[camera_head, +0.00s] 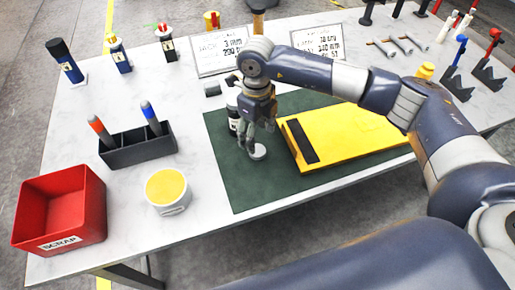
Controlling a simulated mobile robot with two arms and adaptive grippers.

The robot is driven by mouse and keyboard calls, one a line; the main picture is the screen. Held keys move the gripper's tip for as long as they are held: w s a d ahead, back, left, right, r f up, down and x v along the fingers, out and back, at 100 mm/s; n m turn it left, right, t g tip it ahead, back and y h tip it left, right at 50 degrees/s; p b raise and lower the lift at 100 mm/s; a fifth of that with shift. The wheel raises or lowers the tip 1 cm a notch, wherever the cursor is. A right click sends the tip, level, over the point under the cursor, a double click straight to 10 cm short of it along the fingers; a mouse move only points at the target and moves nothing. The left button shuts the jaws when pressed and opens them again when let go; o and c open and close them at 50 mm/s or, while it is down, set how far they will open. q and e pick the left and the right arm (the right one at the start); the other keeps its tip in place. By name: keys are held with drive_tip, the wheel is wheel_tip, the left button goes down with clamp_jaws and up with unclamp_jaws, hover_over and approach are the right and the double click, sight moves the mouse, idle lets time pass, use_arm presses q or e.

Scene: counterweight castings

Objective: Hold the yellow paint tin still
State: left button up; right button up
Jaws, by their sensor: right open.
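The yellow paint tin (167,193), a round white tin with a yellow top, stands upright near the front edge of the white table, between the red scrap bin and the green mat. My right gripper (251,143) is open and points down over the mat's left part, to the right of and behind the tin, apart from it. A small grey disc (258,152) lies just below its fingers; I cannot tell whether they touch it. My left gripper is not in view.
The red scrap bin (60,210) stands left of the tin. A dark holder (137,148) with two marker-like tools is behind it. A yellow slab (345,135) lies on the green mat (235,183). A bottle (233,112) stands by my right gripper. Bare table separates tin and mat.

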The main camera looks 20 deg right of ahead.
sight(256, 145)
drive_tip(key=shift+f, duration=0.3)
drive_tip(key=shift+f, duration=0.1)
wheel_tip(256, 145, down, 4)
drive_tip(key=shift+s+a+f+p, duration=0.1)
drive_tip(key=shift+s+f+p, duration=0.1)
drive_tip(key=shift+p, duration=1)
drive_tip(key=shift+w+f, duration=0.1)
drive_tip(key=shift+f, duration=0.15)
drive_tip(key=shift+c, duration=0.3)
drive_tip(key=c, duration=0.8)
